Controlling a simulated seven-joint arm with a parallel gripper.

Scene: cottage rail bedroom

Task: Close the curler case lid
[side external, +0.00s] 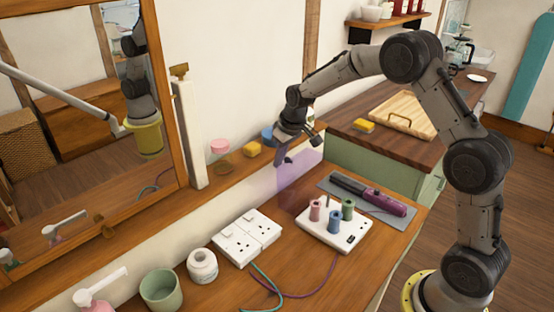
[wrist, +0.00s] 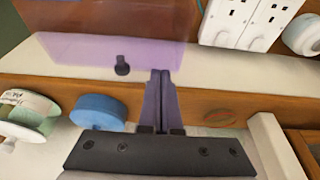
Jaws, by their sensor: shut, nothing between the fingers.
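The curler case (side external: 318,239) is a white base on the wooden desk, with pink, blue and green curlers standing on it. Its lid (side external: 292,182) is a translucent purple panel standing open and upright at the back of the case. The lid also shows in the wrist view (wrist: 105,52), with a small dark knob near its edge. My gripper (side external: 284,161) is shut and empty, close to the lid's upper edge. In the wrist view the shut fingertips (wrist: 160,73) overlap the lid's purple area; I cannot tell whether they touch it.
A purple-handled hot tool (side external: 380,199) lies on a grey mat behind the case. White sockets (side external: 247,238), a white jar (side external: 202,265) and a green cup (side external: 161,289) stand to the left. Cables cross the desk. A ledge behind holds a blue item (wrist: 97,112) and a spool (wrist: 28,116).

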